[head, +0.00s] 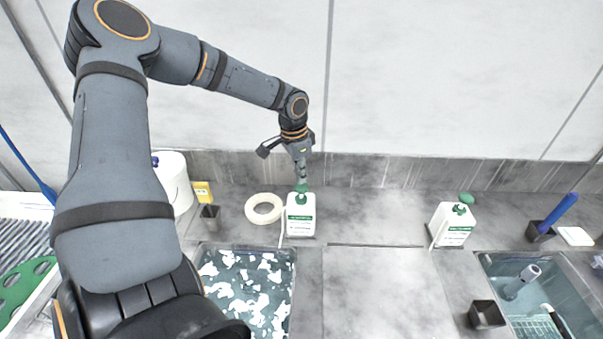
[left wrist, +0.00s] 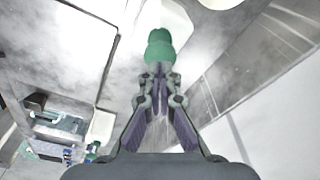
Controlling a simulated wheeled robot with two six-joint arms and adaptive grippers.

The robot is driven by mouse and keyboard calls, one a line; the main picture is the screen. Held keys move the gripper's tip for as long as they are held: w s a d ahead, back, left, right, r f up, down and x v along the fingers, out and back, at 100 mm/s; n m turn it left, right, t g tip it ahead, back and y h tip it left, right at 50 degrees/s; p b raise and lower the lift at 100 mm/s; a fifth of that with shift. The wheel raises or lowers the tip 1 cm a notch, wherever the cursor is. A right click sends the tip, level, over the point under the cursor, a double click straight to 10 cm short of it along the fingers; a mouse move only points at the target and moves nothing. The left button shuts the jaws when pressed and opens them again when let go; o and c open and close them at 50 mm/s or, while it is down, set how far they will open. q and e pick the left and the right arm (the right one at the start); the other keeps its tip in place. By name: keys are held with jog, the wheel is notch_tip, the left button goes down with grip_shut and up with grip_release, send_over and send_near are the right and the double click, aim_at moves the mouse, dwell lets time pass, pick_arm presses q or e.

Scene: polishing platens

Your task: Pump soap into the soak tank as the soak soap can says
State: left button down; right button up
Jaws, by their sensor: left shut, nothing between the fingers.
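A white soap can (head: 300,222) with a green label and green pump top stands behind the left tank (head: 243,247), which holds dark liquid and many white pieces. My left gripper (head: 301,184) is shut and empty, pointing down right at the pump top. In the left wrist view, the green pump top (left wrist: 158,44) lies just beyond the closed fingertips (left wrist: 158,72); I cannot tell whether they touch. A second white can (head: 453,226) with a green pump stands behind the right tank (head: 527,302). The label text is too small to read. My right gripper is out of view.
A white tape-like ring (head: 263,208), a yellow block (head: 202,191) and a dark cup (head: 210,217) stand left of the near can. A blue-handled tool (head: 560,210) stands at right. A dark square cup (head: 487,314) is by the right tank. The middle counter (head: 385,290) is clear.

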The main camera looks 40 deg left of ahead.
aim_at(301, 186)
pick_arm(q)
jog(key=shift+f, duration=0.1)
dwell(0.3)
jog(key=shift+f+b, duration=1.3)
jog(key=shift+f, duration=0.2)
jog(key=shift+r+p, duration=1.3)
jog(key=shift+r, duration=0.35)
